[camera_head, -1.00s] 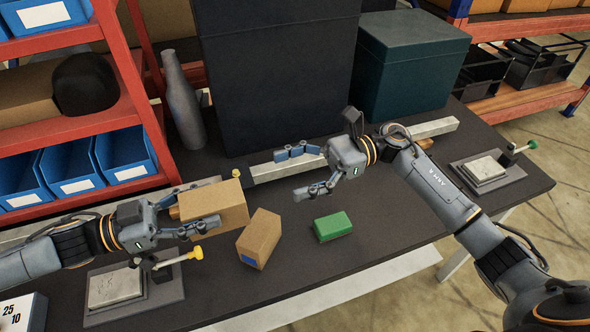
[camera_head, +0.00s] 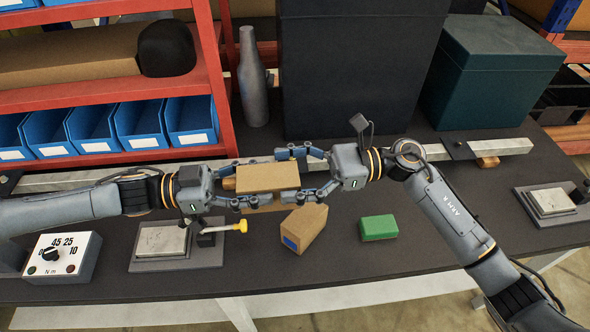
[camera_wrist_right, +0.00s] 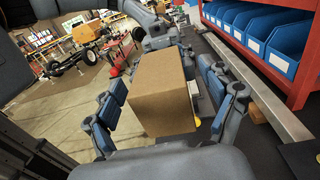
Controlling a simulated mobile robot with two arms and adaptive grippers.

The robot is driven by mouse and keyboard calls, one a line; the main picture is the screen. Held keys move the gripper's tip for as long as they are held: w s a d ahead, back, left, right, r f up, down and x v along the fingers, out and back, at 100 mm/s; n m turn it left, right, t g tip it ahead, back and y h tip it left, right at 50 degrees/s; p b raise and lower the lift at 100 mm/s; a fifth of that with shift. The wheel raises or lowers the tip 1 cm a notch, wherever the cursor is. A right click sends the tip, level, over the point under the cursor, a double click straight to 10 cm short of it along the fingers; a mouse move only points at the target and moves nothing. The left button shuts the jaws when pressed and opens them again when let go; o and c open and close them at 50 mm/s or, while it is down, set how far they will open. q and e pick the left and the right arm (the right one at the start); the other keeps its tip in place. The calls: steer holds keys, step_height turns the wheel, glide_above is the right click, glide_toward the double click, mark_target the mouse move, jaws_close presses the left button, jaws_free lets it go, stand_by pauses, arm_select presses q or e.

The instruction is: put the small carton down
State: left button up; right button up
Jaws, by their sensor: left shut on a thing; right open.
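The small carton (camera_head: 268,178), a plain brown box, is held above the table by my left gripper (camera_head: 243,183), which is shut on its left end. My right gripper (camera_head: 286,175) is open, its fingers on either side of the carton's right end. In the right wrist view the carton (camera_wrist_right: 163,95) stands between the spread right fingers (camera_wrist_right: 165,112), with gaps visible at the sides. Another brown carton with a blue patch (camera_head: 305,230) lies on the dark table (camera_head: 340,262), below and right of the held one.
A green block (camera_head: 378,228) lies right of the loose carton. A metal bar (camera_head: 85,178) runs behind my grippers. A fixture with a yellow-tipped handle (camera_head: 165,243) and a dial box (camera_head: 62,257) stand at left. A grey bottle (camera_head: 252,85) and dark boxes (camera_head: 360,60) stand behind.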

steer(key=c, duration=1.3)
arm_select(q)
steer(key=o, duration=1.3)
arm_select(e)
steer(key=shift+c, duration=0.2)
arm_select(q)
steer(key=shift+a, duration=0.1)
